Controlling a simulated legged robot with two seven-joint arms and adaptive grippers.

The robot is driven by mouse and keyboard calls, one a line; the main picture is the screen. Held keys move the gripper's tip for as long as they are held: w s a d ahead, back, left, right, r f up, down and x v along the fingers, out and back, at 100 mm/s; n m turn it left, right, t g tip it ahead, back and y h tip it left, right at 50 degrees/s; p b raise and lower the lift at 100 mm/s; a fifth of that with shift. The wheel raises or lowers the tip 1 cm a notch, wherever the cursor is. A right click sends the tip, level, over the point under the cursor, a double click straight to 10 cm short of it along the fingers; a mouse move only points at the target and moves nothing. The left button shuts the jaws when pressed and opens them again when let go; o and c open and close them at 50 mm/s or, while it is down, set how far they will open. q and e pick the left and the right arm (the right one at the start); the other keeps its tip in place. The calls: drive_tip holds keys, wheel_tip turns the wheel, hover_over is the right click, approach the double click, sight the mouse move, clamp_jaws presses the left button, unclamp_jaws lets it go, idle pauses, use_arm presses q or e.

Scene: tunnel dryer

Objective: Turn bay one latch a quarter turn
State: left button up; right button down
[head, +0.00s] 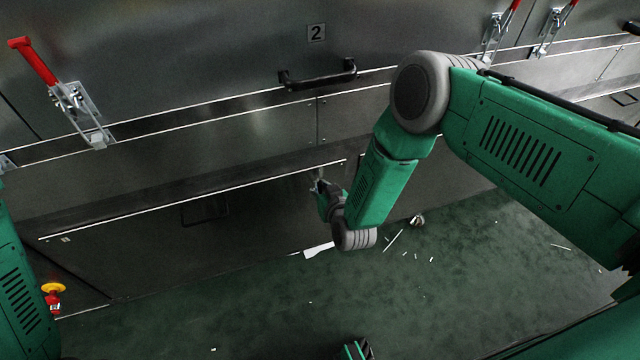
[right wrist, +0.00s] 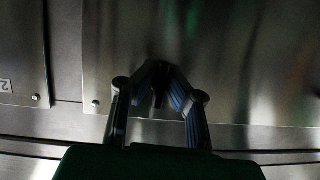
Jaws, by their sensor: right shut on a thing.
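My right gripper (head: 319,184) reaches the dark lower panel, below and right of the middle of the ledge. In the right wrist view its fingers (right wrist: 158,80) converge against a brushed metal panel, shut on a small dark part (right wrist: 158,101) that looks like the latch. The fingers hide most of it, so I cannot tell its turn angle.
Red-handled clamps (head: 72,100) are at upper left, with others at upper right (head: 497,32). A red and yellow button (head: 53,297) is at lower left. Pale scraps (head: 394,240) lie on the green floor.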

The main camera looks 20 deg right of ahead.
drive_tip(key=shift+s+f+n+h, duration=0.1)
drive_tip(key=shift+f+n+h, duration=0.05)
drive_tip(key=shift+n+h, duration=0.2)
idle(0.4)
drive_tip(key=c, duration=1.7)
unclamp_jaws()
drive_tip(key=v, duration=1.2)
